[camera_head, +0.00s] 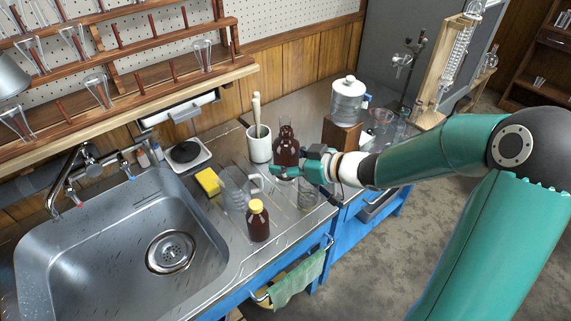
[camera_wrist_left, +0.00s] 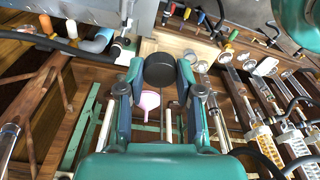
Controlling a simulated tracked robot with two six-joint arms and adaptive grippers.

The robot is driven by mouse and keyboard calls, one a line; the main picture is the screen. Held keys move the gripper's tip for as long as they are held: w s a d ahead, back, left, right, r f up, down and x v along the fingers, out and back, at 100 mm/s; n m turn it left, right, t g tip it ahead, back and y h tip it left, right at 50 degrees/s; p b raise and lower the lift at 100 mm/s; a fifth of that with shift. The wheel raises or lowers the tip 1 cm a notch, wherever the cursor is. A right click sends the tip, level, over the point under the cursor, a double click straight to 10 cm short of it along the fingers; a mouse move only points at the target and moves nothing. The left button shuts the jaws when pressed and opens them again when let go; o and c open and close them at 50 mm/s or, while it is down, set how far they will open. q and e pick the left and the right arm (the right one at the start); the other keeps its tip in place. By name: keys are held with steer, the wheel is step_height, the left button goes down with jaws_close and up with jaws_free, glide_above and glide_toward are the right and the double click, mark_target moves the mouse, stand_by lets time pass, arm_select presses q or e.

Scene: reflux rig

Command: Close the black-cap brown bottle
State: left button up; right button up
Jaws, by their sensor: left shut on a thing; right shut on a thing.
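The brown bottle (camera_head: 286,147) stands upright on the counter, and no cap shows on its clear neck. My right gripper (camera_head: 291,163) is shut on its body from the right, and the fingers hide part of its lower side. In the left wrist view, my left gripper (camera_wrist_left: 160,82) is shut on the round black cap (camera_wrist_left: 160,67), which sits between its fingertips. My left gripper and the cap do not show in the head view, so I cannot tell how far they are from the bottle.
A yellow-capped brown bottle (camera_head: 258,222) stands near the sink (camera_head: 75,255). A white mortar with pestle (camera_head: 259,146) is left of the held bottle. A yellow sponge (camera_head: 208,182) and clear glassware (camera_head: 236,187) are nearby. A wooden block (camera_head: 342,134) supports a white-lidded jar (camera_head: 348,102).

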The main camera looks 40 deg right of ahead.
steer(key=shift+r, duration=0.2)
stand_by(0.3)
steer(key=o, duration=0.9)
steer(key=shift+c, duration=0.2)
jaws_close()
arm_select(q)
steer(key=shift+s, duration=0.1)
